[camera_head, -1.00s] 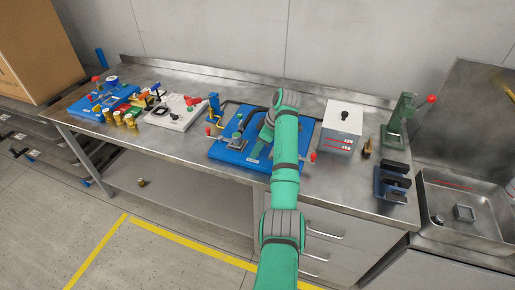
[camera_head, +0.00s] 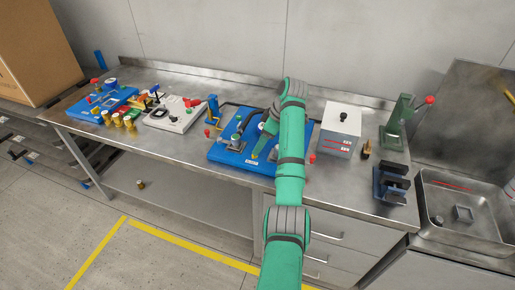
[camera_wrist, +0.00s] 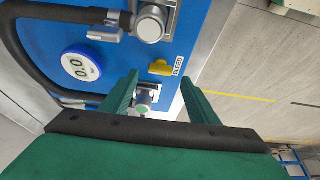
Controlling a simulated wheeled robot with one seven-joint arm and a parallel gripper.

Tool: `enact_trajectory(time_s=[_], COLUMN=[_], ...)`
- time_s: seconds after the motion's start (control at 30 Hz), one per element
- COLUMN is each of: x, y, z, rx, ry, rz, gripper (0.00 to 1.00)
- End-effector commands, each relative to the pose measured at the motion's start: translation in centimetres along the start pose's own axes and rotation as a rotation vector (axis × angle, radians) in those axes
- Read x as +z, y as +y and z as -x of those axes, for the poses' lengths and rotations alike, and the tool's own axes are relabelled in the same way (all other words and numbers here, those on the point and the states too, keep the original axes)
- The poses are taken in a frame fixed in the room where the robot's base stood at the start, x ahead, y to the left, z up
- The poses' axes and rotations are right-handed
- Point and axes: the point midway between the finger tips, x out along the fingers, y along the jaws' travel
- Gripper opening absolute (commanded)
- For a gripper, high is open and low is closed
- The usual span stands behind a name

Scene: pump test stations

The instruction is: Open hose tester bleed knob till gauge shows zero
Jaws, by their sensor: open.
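The hose tester is a blue board (camera_head: 222,154) on the steel bench, partly hidden behind my arm in the head view. In the wrist view its round gauge (camera_wrist: 81,67) appears to read 0.0. The yellow bleed knob (camera_wrist: 161,68) sits beside a "BLEED" label (camera_wrist: 178,66), with its lever lying crosswise in the picture. My gripper (camera_wrist: 160,77) is open and empty, with its fingertips on either side of the knob's near side. No contact with the knob can be made out. A small green-topped part (camera_wrist: 144,98) shows between the fingers.
A black hose (camera_wrist: 32,50) and metal fittings (camera_wrist: 150,22) lie beside the gauge. On the bench, a white box (camera_head: 340,128) and a green press (camera_head: 398,125) stand right of the tester; a white station (camera_head: 172,114) stands left. Bare bench lies along the front edge.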

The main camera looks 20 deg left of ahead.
Motion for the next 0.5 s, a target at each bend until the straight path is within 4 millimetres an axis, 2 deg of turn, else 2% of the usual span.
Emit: enact_trajectory(time_s=[0.1, 0.23, 0.5], x=[0.0, 0.1, 0.0], y=[0.1, 0.1, 0.0], z=[2.4, 4.3, 5.9], rx=[0.003, 0.003, 0.0], ry=[0.0, -0.001, -0.001], rz=[0.001, 0.001, 0.001], gripper=[0.55, 0.55, 0.55])
